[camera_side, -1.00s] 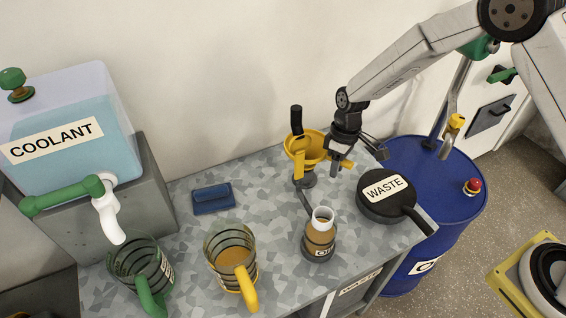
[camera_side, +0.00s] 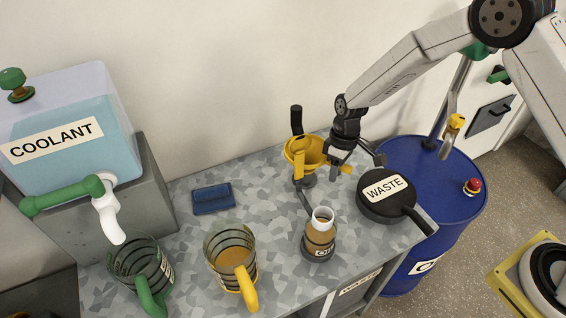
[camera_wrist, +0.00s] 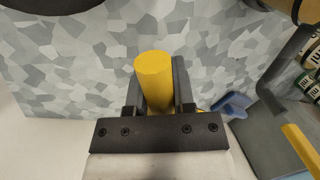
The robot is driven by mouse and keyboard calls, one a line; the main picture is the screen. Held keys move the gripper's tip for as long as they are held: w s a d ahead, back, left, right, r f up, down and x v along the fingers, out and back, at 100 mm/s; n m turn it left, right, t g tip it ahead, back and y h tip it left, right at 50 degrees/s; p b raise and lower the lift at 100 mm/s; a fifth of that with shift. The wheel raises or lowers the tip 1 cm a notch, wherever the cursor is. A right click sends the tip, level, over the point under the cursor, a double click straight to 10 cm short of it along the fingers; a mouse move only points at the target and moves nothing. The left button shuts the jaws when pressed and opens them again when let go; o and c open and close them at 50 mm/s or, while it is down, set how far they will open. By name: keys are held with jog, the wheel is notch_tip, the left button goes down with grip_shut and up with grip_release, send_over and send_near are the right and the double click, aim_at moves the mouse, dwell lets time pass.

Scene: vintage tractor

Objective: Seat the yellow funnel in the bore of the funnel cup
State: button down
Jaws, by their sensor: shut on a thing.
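The yellow funnel (camera_side: 306,149) is at the back of the bench in the side view, its wide mouth up and a little tilted. My gripper (camera_side: 338,161) is at its right, shut on a yellow stub of the funnel. In the wrist view that yellow stub (camera_wrist: 155,80) stands between the two dark fingers (camera_wrist: 156,92). A small dark round piece (camera_side: 306,181), which looks like the funnel cup, is under the funnel. Its bore is hidden, and I cannot tell whether the spout is inside it.
An oil bottle (camera_side: 319,243) stands in front of the funnel. The black WASTE pan (camera_side: 386,197) is to the right, by the blue drum (camera_side: 425,180). Two jugs, one yellow-handled (camera_side: 232,262) and one green-handled (camera_side: 141,268), and a blue block (camera_side: 213,198) are to the left.

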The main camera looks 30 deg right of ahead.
jog(key=shift+c, duration=1.9)
grip_release()
jog(key=shift+f, duration=0.1)
notch_tip(320, 180, up, 8)
jog(key=w+d, duration=0.1)
jog(key=shift+d+f, duration=0.1)
jog(key=shift+d, duration=0.05)
jog(key=s+d+r+m+t+h, duration=0.1)
jog(key=s+d+r+m+t, duration=0.1)
jog(key=s, duration=0.7)
jog(key=s+d+r+m+t, duration=0.2)
jog(key=s+d+r+m, duration=0.2)
jog(key=s+d, duration=0.3)
jog(key=shift+s+d+r+h, duration=0.2)
jog(key=shift+s+d+h, duration=0.15)
jog(key=shift+s, duration=0.5)
